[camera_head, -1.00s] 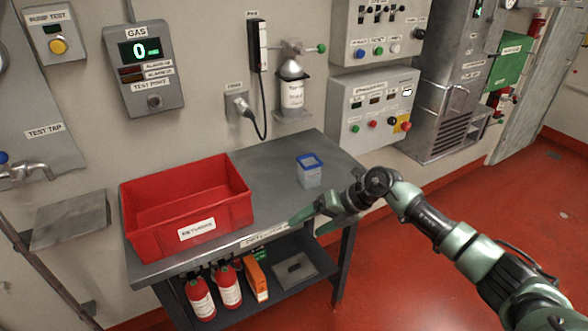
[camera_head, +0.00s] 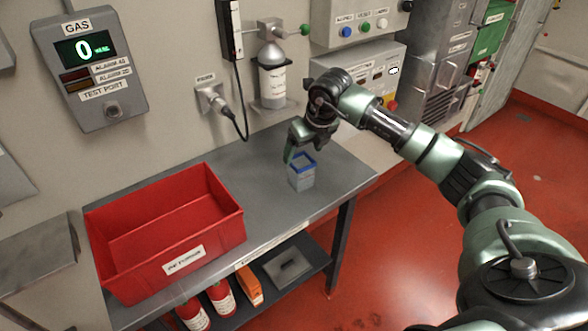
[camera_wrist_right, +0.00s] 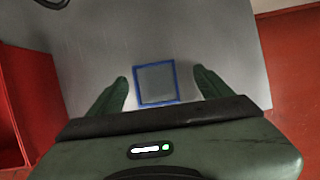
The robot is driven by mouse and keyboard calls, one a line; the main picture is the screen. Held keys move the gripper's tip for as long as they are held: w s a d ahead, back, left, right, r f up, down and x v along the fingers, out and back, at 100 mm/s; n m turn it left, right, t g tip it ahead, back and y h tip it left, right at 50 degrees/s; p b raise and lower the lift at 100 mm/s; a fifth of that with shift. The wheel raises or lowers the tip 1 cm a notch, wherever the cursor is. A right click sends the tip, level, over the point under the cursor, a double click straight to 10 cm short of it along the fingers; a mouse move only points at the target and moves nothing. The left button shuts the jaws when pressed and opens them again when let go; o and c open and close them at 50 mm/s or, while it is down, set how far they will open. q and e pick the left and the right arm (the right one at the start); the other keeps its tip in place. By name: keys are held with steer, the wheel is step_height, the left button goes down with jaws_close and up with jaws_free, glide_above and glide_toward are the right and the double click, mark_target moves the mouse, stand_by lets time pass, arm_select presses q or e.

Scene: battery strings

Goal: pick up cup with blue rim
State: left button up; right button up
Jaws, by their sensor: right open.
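The cup with the blue rim (camera_head: 301,177) stands upright on the grey metal table, right of the red bin. It is a square, pale grey cup. My right gripper (camera_head: 295,148) is directly above it in the head view, pointing down, and hides part of the rim. In the right wrist view the cup (camera_wrist_right: 156,83) shows from above, its square blue rim between the two green fingers of the right gripper (camera_wrist_right: 160,85). The fingers are apart, with a gap on each side of the cup. My left gripper is not in view.
A red bin labelled returns (camera_head: 165,235) stands on the table (camera_head: 262,150) at the left. Behind it on the wall are a socket with a plug (camera_head: 213,99) and a grey cylinder (camera_head: 274,80). Red extinguishers (camera_head: 220,300) sit on the shelf below. Table left of the cup is clear.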

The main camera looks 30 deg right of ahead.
mark_target(299, 165)
steer(key=shift+a+f+p, duration=0.1)
steer(key=shift+f+p, duration=0.2)
steer(key=shift+f, duration=0.5)
steer(key=x, duration=0.1)
steer(key=p+x, duration=0.1)
steer(key=x, duration=0.1)
steer(key=p+x, duration=0.1)
steer(key=shift+s+a+f, duration=0.1)
steer(key=shift+a+f, duration=0.2)
steer(key=shift+f, duration=0.3)
steer(key=c, duration=1.4)
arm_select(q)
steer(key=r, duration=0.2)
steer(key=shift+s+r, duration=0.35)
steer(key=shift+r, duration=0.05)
arm_select(e)
steer(key=shift+c, duration=0.2)
steer(key=shift+r, duration=0.1)
